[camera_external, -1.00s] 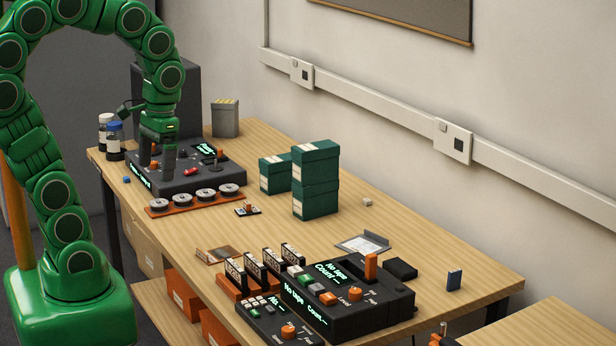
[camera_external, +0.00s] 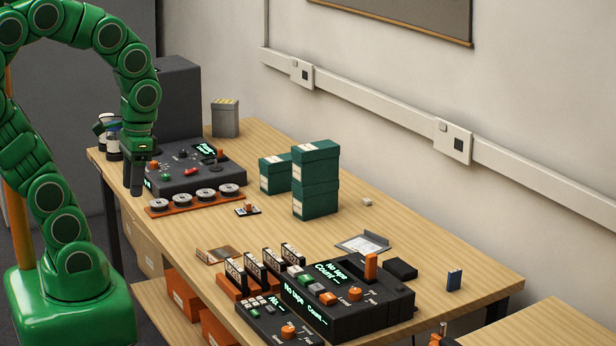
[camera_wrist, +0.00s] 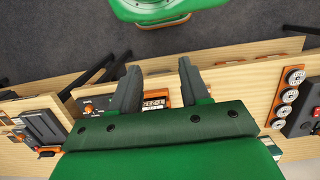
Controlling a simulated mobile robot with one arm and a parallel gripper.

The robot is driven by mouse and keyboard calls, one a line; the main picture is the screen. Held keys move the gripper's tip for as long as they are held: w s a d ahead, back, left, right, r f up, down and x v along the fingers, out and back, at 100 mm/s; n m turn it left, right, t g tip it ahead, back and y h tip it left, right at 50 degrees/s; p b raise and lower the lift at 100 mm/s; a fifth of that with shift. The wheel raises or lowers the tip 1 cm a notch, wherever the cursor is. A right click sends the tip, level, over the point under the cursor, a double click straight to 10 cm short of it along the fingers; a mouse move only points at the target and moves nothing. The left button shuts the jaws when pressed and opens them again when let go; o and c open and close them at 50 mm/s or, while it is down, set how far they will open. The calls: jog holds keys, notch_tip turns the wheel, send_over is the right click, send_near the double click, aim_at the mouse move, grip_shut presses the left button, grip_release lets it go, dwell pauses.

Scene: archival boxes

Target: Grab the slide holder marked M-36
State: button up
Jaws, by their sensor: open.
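I cannot read M-36 on anything in view. Several upright black, white-labelled pieces (camera_external: 256,267) stand in an orange rack near the table's front edge in the external view; their markings are too small to read, so I cannot tell whether one is the slide holder. My gripper (camera_external: 133,182) is over the far left end of the table, beside the dark control console, far from that rack. In the wrist view my gripper (camera_wrist: 160,78) has its two fingers apart, with nothing held between them. An orange item with a pale label (camera_wrist: 154,105) shows between and below the fingers, its text unclear.
A row of reels on an orange base (camera_external: 195,200) sits before the console (camera_external: 200,178). Green boxes (camera_external: 316,180) are stacked mid-table. A large black tape device (camera_external: 345,305) fills the near end. Bottles (camera_external: 106,130) stand at the far left. Table centre is mostly clear.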

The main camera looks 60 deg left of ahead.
aim_at(249, 206)
jog(key=w+a+f+m+g+y, duration=0.1)
jog(key=w+a+f+m+y, duration=0.3)
jog(key=w+a, duration=0.65)
jog(key=w+a+f+m+g+y, duration=0.1)
jog(key=w+a+f+m+y, duration=0.2)
jog(key=w+a+y, duration=0.55)
jog(key=w+f+m+t, duration=0.1)
jog(key=w+f+m, duration=0.3)
jog(key=w, duration=0.3)
jog(key=w+a+f+m+t, duration=0.1)
jog(key=w+f+m+t, duration=0.1)
jog(key=w+f+m, duration=0.2)
jog(key=w+a+f+m+t+y, duration=0.1)
jog(key=w+f+m, duration=0.3)
jog(key=w+f, duration=0.4)
jog(key=shift+w+a+f+t, duration=0.15)
jog(key=shift+w+t, duration=0.2)
jog(key=shift+w, duration=0.25)
jog(key=shift+w+d+f+t, duration=0.15)
jog(key=shift+w+t, duration=0.2)
jog(key=shift+w, duration=0.25)
jog(key=shift+x, duration=4)
jog(key=shift+w+r, duration=0.15)
jog(key=shift+w, duration=0.05)
jog(key=shift+c, duration=0.2)
grip_shut()
